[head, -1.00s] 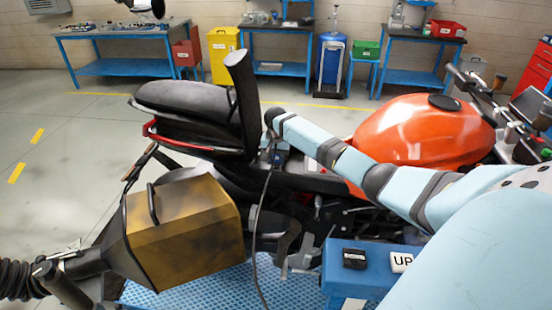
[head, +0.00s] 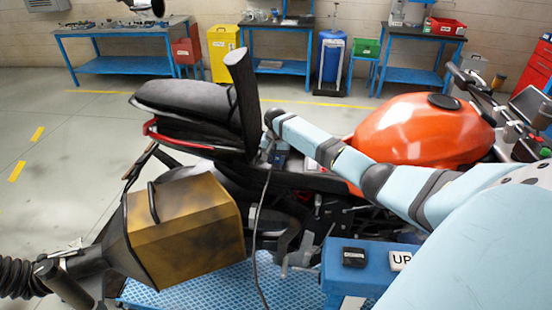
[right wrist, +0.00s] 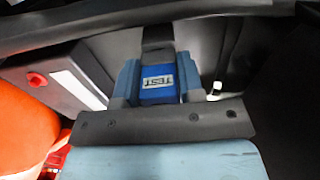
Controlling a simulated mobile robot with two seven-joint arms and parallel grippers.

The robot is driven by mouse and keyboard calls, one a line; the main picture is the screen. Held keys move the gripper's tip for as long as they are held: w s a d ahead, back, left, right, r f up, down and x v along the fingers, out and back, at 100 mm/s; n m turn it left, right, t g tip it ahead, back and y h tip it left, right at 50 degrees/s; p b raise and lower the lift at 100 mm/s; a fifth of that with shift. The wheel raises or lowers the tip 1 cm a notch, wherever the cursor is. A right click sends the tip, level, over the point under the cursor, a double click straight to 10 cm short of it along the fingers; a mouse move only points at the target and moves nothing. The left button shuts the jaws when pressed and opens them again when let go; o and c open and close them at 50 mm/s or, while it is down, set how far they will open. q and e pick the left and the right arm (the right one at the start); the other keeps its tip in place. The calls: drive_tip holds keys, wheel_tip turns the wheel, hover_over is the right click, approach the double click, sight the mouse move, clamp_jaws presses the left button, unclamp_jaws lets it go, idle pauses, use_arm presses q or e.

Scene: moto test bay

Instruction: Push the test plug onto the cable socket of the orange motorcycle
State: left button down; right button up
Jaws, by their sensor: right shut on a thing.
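The orange motorcycle (head: 420,130) stands across the head view with its seat raised. My right gripper (head: 278,157) reaches into the space under the seat, beside the frame. In the right wrist view its two fingers (right wrist: 158,84) are shut on the blue test plug (right wrist: 158,75), whose label reads TEST. A dark part (right wrist: 157,38) lies straight beyond the plug. I cannot tell whether it is the cable socket, or whether the plug is seated on anything. My left gripper is not in view.
A thin black cable (head: 258,230) hangs from near my right gripper. The raised seat (head: 190,103) is close to my gripper.

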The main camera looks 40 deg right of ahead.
drive_tip(key=shift+f, duration=0.2)
drive_tip(key=o, duration=0.9)
drive_tip(key=shift+o, duration=0.2)
wheel_tip(320, 180, up, 13)
drive_tip(key=shift+f+b, duration=0.2)
drive_tip(key=shift+b, duration=0.7)
drive_tip(key=shift+r, duration=0.6)
drive_tip(key=shift+f, duration=0.1)
